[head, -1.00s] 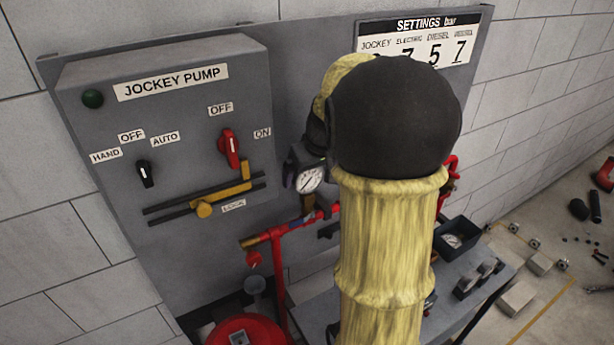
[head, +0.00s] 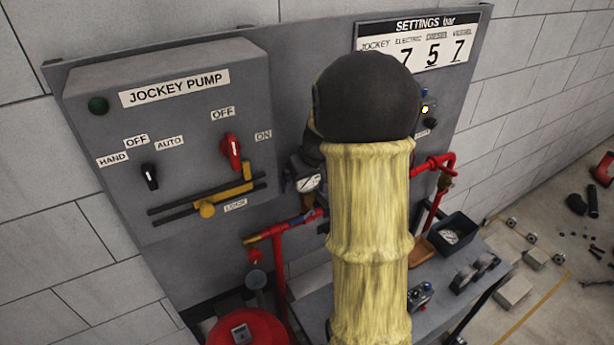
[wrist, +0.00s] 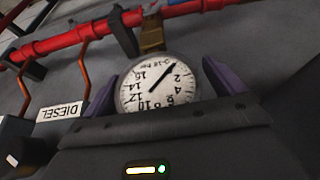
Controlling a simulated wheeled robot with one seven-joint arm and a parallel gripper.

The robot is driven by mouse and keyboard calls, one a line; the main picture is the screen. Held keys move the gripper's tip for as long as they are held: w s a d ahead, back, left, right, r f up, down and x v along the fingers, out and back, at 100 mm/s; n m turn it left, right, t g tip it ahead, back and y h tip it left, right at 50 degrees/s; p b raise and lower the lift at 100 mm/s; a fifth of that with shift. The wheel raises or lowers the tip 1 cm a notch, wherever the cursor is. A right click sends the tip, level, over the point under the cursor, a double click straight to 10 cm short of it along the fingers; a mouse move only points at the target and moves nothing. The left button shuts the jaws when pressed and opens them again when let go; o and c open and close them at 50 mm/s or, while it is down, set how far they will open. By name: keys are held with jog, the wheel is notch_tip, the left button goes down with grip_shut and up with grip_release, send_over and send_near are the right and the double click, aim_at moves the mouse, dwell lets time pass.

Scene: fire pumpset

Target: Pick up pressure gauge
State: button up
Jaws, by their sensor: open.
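A round white-faced pressure gauge (wrist: 158,84) with black numbers and a needle sits below a brass fitting on a red pipe in the wrist view. My gripper (wrist: 162,88) is open, with a purple finger on each side of the gauge; I cannot tell whether they touch it. In the head view the gauge (head: 308,183) shows beside the jockey pump panel, partly covered by my arm. My gripper's fingers are mostly hidden there. A second gauge (head: 450,237) lies in a dark open box (head: 458,222) on the bench.
The grey jockey pump panel (head: 195,200) with switches stands left of the gauge. Red pipes (head: 280,235) run close to it. A grey bench (head: 375,290) lies below, and a red round object (head: 245,328) stands at the lower left. A DIESEL label (wrist: 62,111) shows in the wrist view.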

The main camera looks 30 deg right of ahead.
jog(key=shift+s+d, duration=0.1)
jog(key=c, duration=1.2)
jog(key=shift+r, duration=0.15)
notch_tip(320, 180, up, 10)
jog(key=shift+f+b, duration=0.1)
jog(key=shift+b, duration=1.05)
